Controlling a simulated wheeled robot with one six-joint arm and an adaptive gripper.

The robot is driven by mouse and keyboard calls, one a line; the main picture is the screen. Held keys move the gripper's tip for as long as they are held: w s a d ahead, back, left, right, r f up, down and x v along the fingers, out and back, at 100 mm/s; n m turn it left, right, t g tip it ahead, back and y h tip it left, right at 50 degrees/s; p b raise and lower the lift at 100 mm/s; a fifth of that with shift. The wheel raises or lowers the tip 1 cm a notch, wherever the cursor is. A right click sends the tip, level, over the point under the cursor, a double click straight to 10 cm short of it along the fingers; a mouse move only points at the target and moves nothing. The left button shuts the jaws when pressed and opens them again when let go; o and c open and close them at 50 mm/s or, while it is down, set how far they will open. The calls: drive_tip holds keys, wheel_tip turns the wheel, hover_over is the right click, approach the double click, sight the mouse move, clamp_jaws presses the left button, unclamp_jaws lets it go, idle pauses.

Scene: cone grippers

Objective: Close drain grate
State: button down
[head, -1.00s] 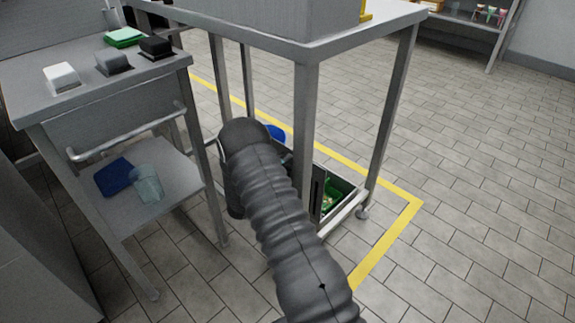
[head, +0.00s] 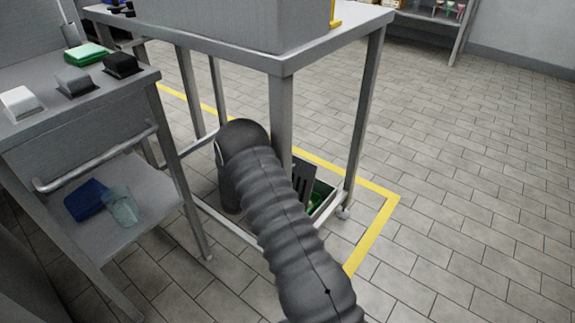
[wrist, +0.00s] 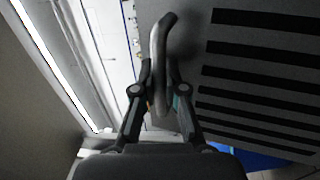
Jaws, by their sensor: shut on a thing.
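The drain grate (head: 305,182) is a dark slotted plate, raised at a steep tilt beside the open drain under the metal table. In the wrist view the grate (wrist: 255,75) fills the right side with its dark slots. A curved grey handle (wrist: 164,40) stands out from its left part. My gripper (wrist: 160,75) is shut on this handle, one finger on each side. In the head view my arm hides the gripper and part of the grate. The drain opening (head: 327,208) shows a pale rim and something green inside.
Table legs (head: 365,115) stand close around the drain and my arm. A grey side stand (head: 95,110) with a rail and a lower shelf is at left. A yellow floor line (head: 372,235) borders the area. The tiled floor at right is clear.

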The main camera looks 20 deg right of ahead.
drive_tip(key=c, duration=1.2)
unclamp_jaws()
drive_tip(key=v, duration=1.2)
